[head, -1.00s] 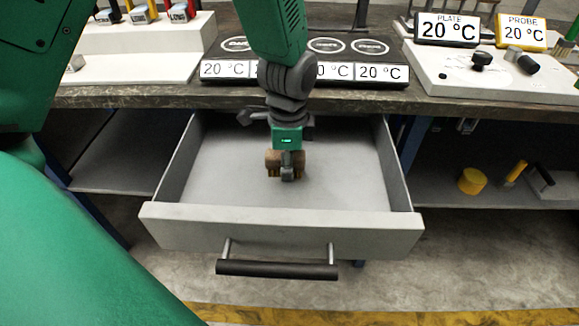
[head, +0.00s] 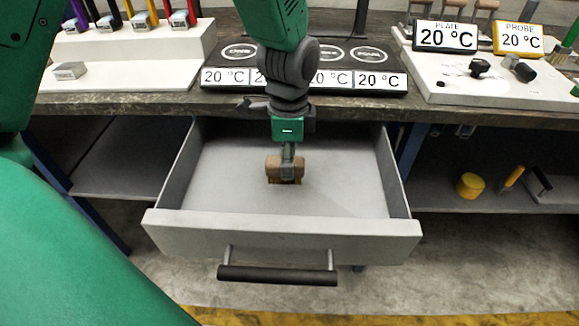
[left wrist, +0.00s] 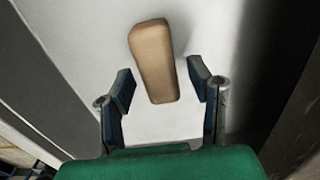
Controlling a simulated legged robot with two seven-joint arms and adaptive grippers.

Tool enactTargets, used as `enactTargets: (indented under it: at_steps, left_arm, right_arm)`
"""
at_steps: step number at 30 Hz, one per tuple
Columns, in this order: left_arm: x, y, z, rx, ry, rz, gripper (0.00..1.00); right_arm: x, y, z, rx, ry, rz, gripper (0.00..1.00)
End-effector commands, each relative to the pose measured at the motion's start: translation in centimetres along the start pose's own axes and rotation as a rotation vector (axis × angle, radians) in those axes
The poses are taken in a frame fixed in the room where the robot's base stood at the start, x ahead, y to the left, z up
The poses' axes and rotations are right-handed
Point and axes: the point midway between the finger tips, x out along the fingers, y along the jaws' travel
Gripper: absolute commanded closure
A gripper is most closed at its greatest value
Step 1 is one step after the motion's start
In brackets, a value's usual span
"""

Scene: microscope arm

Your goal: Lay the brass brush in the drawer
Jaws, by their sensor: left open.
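The brass brush (head: 272,168), a brown block with yellowish bristles beneath, rests on the floor of the open grey drawer (head: 350,193), near its middle. My left gripper (head: 288,174) reaches down into the drawer at the brush and partly covers it in the head view. In the left wrist view, the brush's tan back (left wrist: 153,62) lies between the two spread fingers (left wrist: 160,88), with gaps on both sides. The left gripper is open and holds nothing. My right gripper is out of view.
The drawer's front wall (head: 280,238) and black handle (head: 277,275) stand nearest. The bench top (head: 130,103) overhangs the drawer's back, with a row of temperature displays (head: 381,81) above. The drawer floor is clear left and right of the brush.

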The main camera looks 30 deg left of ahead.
Motion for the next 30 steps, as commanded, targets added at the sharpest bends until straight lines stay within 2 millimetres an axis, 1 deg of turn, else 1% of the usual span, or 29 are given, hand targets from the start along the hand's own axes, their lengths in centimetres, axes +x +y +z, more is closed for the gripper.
enactTargets:
  at_steps: [1, 6, 9, 12, 16, 30]
  left_arm:
    - [-1.6, -0.1, -0.1, 0.001, 0.004, -0.004, 0.53]
    - [-5.2, -0.1, -0.1, 0.0, 0.003, -0.003, 0.53]
    - [-6.7, -0.1, -0.1, -0.001, 0.002, -0.003, 0.53]
    - [-7.6, -0.1, -0.1, 0.0, 0.001, -0.002, 0.53]
    - [-8.2, -0.1, 0.0, 0.0, 0.0, 0.0, 0.53]
    - [-8.1, -0.1, 0.0, 0.0, 0.0, 0.0, 0.53]
  right_arm:
    - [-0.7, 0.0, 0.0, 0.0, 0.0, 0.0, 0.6]
    - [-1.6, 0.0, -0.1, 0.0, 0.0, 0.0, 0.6]
    - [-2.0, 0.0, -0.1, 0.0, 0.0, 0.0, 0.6]
    - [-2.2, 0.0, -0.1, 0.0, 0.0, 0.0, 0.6]
    - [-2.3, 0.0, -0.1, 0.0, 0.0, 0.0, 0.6]
    - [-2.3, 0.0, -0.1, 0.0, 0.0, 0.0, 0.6]
